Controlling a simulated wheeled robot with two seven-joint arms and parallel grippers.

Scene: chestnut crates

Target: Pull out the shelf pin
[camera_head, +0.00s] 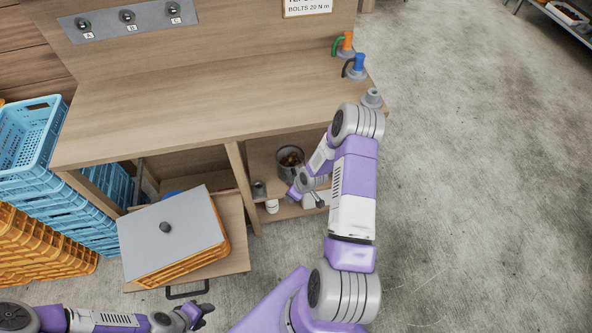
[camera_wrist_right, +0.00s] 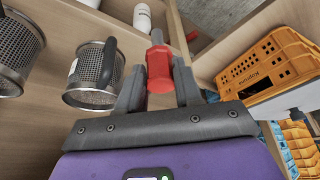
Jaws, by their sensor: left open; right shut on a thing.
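The red shelf pin (camera_wrist_right: 159,70) shows in the right wrist view as a knob with a narrower tip. My right gripper (camera_wrist_right: 160,80) is shut on it, one dark finger on each side. I cannot tell how far the pin sits in the wood behind it. In the head view my right arm reaches down into the open shelf bay (camera_head: 262,215) under the bench, and the pin cannot be made out there. My left gripper (camera_head: 205,310) is open and empty at the bottom left, low in front of the drawer.
A pulled-out drawer (camera_head: 235,255) holds an orange crate (camera_head: 205,262) with a grey lid (camera_head: 170,240). A perforated steel pot (camera_head: 290,168) stands in the shelf bay. Blue crates (camera_head: 35,185) are stacked at the left. The floor (camera_head: 470,200) at the right is clear.

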